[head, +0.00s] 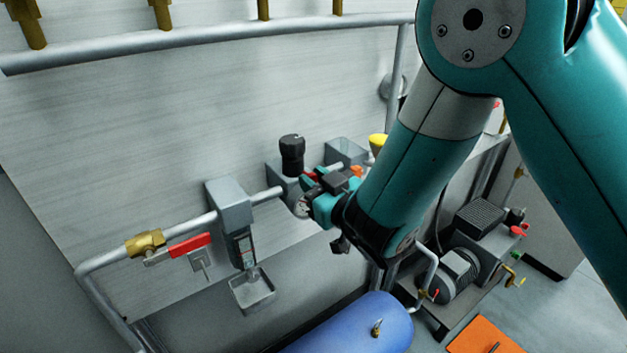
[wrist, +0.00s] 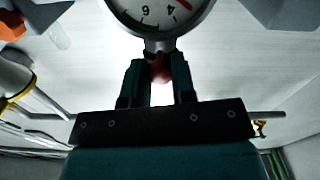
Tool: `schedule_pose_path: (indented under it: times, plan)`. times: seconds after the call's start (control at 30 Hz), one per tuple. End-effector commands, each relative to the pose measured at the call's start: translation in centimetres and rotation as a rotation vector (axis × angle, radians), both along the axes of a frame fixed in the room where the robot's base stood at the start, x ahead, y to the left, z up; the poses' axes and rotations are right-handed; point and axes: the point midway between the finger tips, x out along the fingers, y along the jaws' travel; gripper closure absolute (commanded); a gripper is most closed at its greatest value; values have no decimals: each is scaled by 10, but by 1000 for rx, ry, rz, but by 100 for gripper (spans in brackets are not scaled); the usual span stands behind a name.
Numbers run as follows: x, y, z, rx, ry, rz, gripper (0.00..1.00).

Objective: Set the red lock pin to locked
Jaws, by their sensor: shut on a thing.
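In the wrist view, a small red part (wrist: 161,68), which looks like the red lock pin, sits between the two fingertips just below a round dial gauge. My gripper (wrist: 160,74) is shut on it, with a dark finger on each side. In the head view, my gripper (head: 312,185) is at the wall unit, beside the black-capped regulator. A bit of red shows at the fingertips there, but the fingers mostly hide the pin. I cannot tell whether the pin is in its locked position.
The gauge (wrist: 160,12) is close above the fingertips. A black-capped regulator (head: 292,155) stands left of my gripper. Further left are a grey pipe unit (head: 229,205) and a red-handled valve (head: 190,244). A blue tank (head: 350,328) lies below, with a motor (head: 457,273) to the right.

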Motion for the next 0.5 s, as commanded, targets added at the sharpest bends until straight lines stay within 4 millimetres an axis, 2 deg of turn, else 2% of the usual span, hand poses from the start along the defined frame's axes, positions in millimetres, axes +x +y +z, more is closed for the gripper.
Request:
schedule_pose_path:
  times: [0.2,0.4,0.43,0.5]
  plan:
    - [8,15,1,-1,-2,3,100]
    - [8,13,1,1,-1,2,100]
    - [8,13,1,1,-2,2,69]
    - [8,12,1,2,-2,0,53]
